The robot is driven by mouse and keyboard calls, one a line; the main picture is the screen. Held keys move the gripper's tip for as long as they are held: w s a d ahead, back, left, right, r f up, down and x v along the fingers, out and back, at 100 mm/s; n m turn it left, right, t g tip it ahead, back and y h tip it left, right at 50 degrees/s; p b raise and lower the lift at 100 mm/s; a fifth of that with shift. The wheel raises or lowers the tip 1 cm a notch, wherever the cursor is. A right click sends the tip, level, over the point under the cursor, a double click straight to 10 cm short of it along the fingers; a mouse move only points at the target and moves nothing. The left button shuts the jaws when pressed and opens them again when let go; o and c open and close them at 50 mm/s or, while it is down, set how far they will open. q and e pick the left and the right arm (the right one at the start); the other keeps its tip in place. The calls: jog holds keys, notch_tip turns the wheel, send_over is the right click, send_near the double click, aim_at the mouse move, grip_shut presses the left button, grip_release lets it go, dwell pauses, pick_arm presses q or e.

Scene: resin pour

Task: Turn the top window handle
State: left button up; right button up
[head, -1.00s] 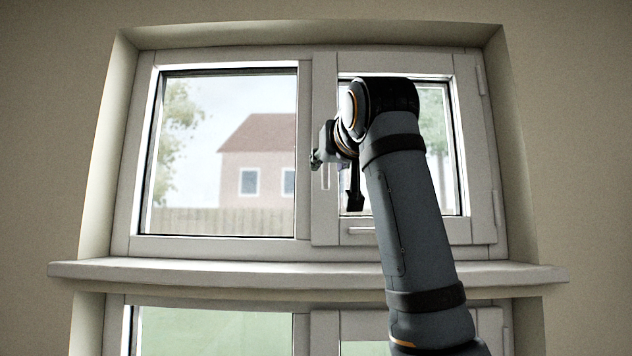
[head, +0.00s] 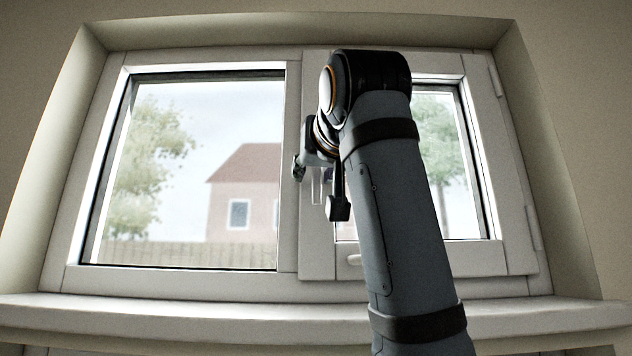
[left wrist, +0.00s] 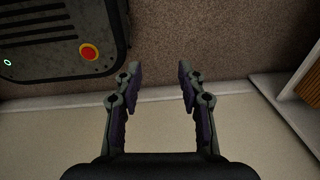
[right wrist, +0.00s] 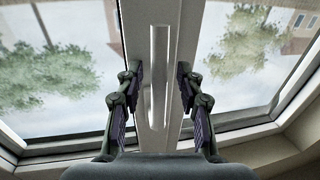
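The top window (head: 290,200) is white, with a light vertical handle (head: 317,188) on the post between its two panes. In the right wrist view the handle (right wrist: 159,70) stands upright along the post. My right gripper (head: 300,167) is at the handle. In the right wrist view its fingers (right wrist: 156,80) are apart on either side of the handle, with gaps showing; I cannot see contact. My arm hides much of the right pane. My left gripper (left wrist: 158,70) is open and empty in the left wrist view; it is not in the head view.
A white sill (head: 200,318) runs below the top window. The left wrist view shows brown floor (left wrist: 220,40) and my dark base with a red button.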

jog(key=shift+w, duration=0.2)
jog(key=shift+s, duration=0.15)
jog(key=shift+s+d+r, duration=0.1)
jog(key=shift+s, duration=0.05)
jog(key=shift+c, duration=2.4)
grip_shut()
pick_arm(q)
jog(key=shift+w+r+t, duration=0.1)
jog(key=shift+w+t, duration=0.2)
jog(key=shift+w, duration=0.7)
jog(key=shift+s, duration=0.25)
